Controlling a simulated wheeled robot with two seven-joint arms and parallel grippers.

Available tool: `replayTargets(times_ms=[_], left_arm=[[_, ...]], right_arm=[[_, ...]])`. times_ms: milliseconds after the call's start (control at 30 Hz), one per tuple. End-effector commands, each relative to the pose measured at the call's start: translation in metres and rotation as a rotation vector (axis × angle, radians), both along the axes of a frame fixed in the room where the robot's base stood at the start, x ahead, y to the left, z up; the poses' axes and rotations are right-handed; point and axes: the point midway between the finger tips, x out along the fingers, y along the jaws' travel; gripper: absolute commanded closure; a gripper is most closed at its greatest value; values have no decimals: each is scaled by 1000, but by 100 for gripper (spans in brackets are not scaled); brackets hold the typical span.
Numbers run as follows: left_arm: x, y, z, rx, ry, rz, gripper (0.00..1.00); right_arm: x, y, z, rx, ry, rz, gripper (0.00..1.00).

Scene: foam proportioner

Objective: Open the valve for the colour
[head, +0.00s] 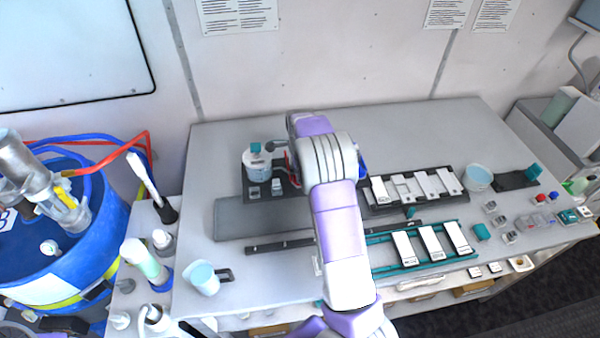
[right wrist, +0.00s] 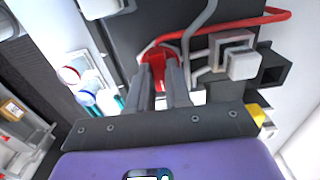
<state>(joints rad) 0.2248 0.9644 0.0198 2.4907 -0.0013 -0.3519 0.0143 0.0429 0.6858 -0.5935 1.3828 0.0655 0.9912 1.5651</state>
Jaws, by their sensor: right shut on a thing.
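In the right wrist view, my right gripper (right wrist: 163,75) is shut on a red valve handle (right wrist: 158,56), with the red part between its fingertips. A thin red pipe (right wrist: 240,25) runs from there to the right, in front of a dark panel (right wrist: 135,28). In the head view my right arm reaches over the table to the black unit, which carries a clear jar (head: 257,168) with a teal lid. My arm hides the gripper and most of the valve there. A bit of red (head: 287,160) shows just left of the arm. My left gripper is out of view.
A black rack with white plates (head: 403,189) and a teal rack (head: 432,246) lie right of my arm. A blue drum (head: 95,250) stands left. A clear cup (head: 203,279) is at the front left. A grey mat (head: 240,219) lies clear.

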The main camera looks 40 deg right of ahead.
Motion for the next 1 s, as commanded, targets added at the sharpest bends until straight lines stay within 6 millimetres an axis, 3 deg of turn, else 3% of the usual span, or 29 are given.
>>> replayTargets(times_ms=[33, 200, 567, 1000], left_arm=[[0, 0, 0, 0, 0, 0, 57], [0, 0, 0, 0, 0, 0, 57], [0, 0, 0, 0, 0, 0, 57], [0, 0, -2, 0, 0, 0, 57]], right_arm=[[0, -2, 1, -3, -3, -4, 80], [0, -1, 1, -1, -3, -3, 56], [1, -1, 8, -1, -4, -1, 56], [0, -1, 72, -2, -3, -1, 56]])
